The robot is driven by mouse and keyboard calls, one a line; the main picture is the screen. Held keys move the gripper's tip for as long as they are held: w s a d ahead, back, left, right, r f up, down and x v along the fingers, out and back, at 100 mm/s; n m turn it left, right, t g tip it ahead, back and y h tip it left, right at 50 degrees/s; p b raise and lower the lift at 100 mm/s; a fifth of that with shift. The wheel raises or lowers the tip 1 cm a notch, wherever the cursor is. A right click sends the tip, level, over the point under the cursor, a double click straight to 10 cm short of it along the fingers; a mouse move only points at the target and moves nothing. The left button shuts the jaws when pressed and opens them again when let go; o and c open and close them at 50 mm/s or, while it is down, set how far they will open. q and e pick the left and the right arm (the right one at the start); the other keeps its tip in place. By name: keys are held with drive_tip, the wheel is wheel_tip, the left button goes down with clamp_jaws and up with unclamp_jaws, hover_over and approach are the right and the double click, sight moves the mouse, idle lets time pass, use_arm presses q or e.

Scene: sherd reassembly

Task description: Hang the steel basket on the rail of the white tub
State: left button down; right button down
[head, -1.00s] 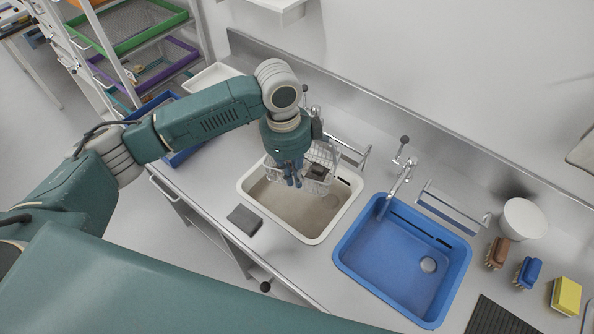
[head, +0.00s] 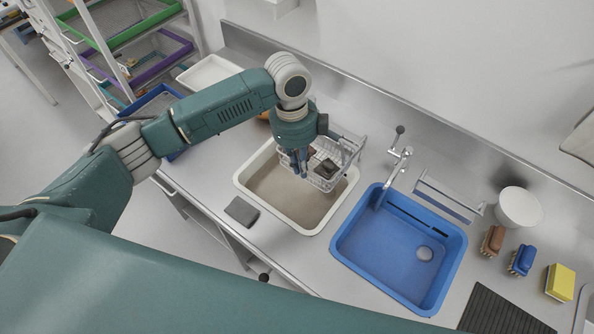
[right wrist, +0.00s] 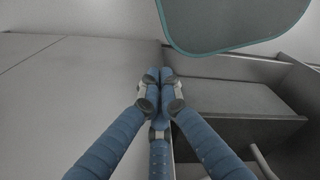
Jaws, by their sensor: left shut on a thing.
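The white tub (head: 246,187) is set in the counter, with a sandy-coloured inside. The steel basket (head: 326,182) is a wire basket over the tub's back right part, with dark pieces (head: 325,168) in it. My left gripper (head: 300,172) points down and is shut on the basket at its left side. The rail (head: 357,150) stands at the tub's back right edge, partly hidden behind the basket; I cannot tell if they touch. My right gripper (right wrist: 160,76) shows in the right wrist view with its fingertips together and nothing visible between them.
A blue tub (head: 345,262) with a tap (head: 399,160) and its own rail (head: 447,203) lies to the right. A dark grey sponge (head: 241,211) lies in front of the white tub. Brushes (head: 492,241), a white bowl (head: 519,206) and a yellow sponge (head: 560,282) stand far right.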

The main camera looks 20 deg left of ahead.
sight(309, 165)
use_arm(q)
drive_tip(key=shift+w+d+f+b, duration=0.15)
drive_tip(key=shift+w+d+b, duration=0.1)
drive_tip(key=shift+w+b, duration=0.35)
drive_tip(key=shift+w+d+f+b, duration=0.1)
drive_tip(key=shift+w+d+b, duration=0.1)
drive_tip(key=shift+w+b, duration=0.4)
drive_tip(key=shift+w+d+f+b, duration=0.15)
drive_tip(key=shift+w+d+b, duration=0.1)
drive_tip(key=shift+w+b, duration=0.35)
drive_tip(key=shift+f+b, duration=0.45)
drive_tip(key=shift+f, duration=0.85)
drive_tip(key=c, duration=1.9)
unclamp_jaws()
drive_tip(key=shift+o, duration=0.4)
drive_tip(key=shift+s, duration=0.15)
drive_tip(key=shift+f, duration=0.1)
wheel_tip(309, 165, up, 12)
drive_tip(key=a, duration=0.1)
drive_tip(key=shift+w+a, duration=0.2)
